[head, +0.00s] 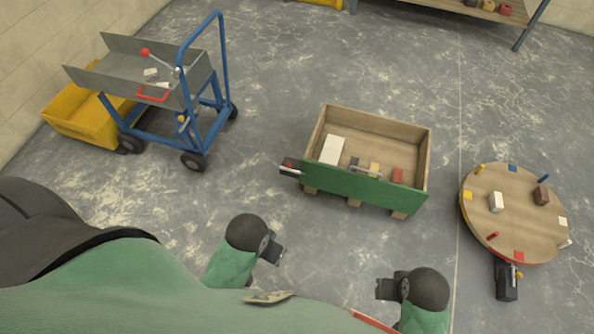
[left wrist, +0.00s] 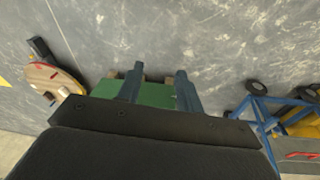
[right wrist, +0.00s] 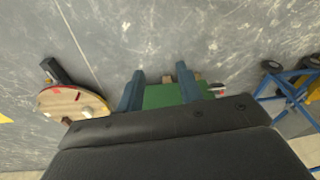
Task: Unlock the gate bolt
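A wooden crate (head: 421,165) stands on the floor in the middle of the head view. Its near side is a green gate panel (head: 375,195), which also shows in the left wrist view (left wrist: 158,95) and right wrist view (right wrist: 162,96). A dark fitting with a red-tipped metal piece (head: 290,169), apparently the bolt, sits at the gate's left end. Whether it is engaged is too small to tell. My left gripper (head: 277,252) and right gripper (head: 380,289) are near the bottom, apart from the crate. Both wrist views show spread fingers with nothing between them.
A blue-framed cart (head: 187,100) with a grey chute and red-knobbed lever stands upper left, beside a yellow tub (head: 75,120). A round wooden turntable (head: 520,220) with pegs and blocks is at right. Blocks lie in the crate.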

